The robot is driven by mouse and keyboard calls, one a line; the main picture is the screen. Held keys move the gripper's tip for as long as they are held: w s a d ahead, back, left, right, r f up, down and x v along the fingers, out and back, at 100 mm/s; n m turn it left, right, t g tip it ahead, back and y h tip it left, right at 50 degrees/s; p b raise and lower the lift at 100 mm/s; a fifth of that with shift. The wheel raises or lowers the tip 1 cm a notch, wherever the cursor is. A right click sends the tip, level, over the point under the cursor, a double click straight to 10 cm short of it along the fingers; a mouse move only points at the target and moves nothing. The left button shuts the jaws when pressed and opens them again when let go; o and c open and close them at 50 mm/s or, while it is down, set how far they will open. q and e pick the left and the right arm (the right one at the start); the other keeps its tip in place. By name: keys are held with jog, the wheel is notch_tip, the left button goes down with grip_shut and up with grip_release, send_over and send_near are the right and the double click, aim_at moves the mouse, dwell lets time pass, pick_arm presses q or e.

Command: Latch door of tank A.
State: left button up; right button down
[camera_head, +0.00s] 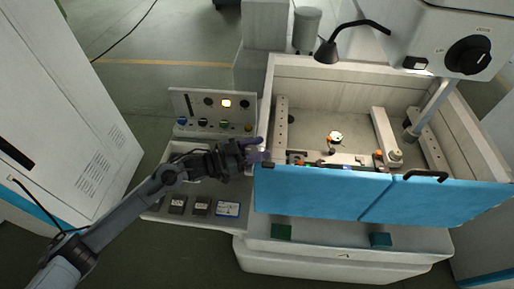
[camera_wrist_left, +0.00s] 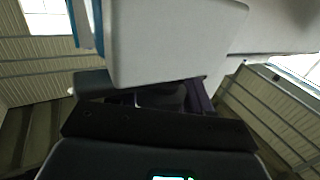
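The tank (camera_head: 345,75) is an open, pale grey basin with a blue front door (camera_head: 320,192). The door stands upright along the front of the basin. A small dark fitting (camera_head: 268,165) sits at the door's top left corner; I cannot tell whether it is latched. My left gripper (camera_head: 258,150), with purple fingertips, is at the tank's front left corner, just left of this fitting. Its fingers look apart, with nothing clearly held. In the left wrist view a pale panel (camera_wrist_left: 175,45) fills the space ahead of the fingers. My right gripper is not in view.
A side shelf (camera_head: 155,213) holds dark boxes and a blue-framed item. A black handle (camera_head: 427,176) is on the right blue panel.

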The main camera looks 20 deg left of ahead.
pick_arm(q)
jog(key=shift+c, duration=1.2)
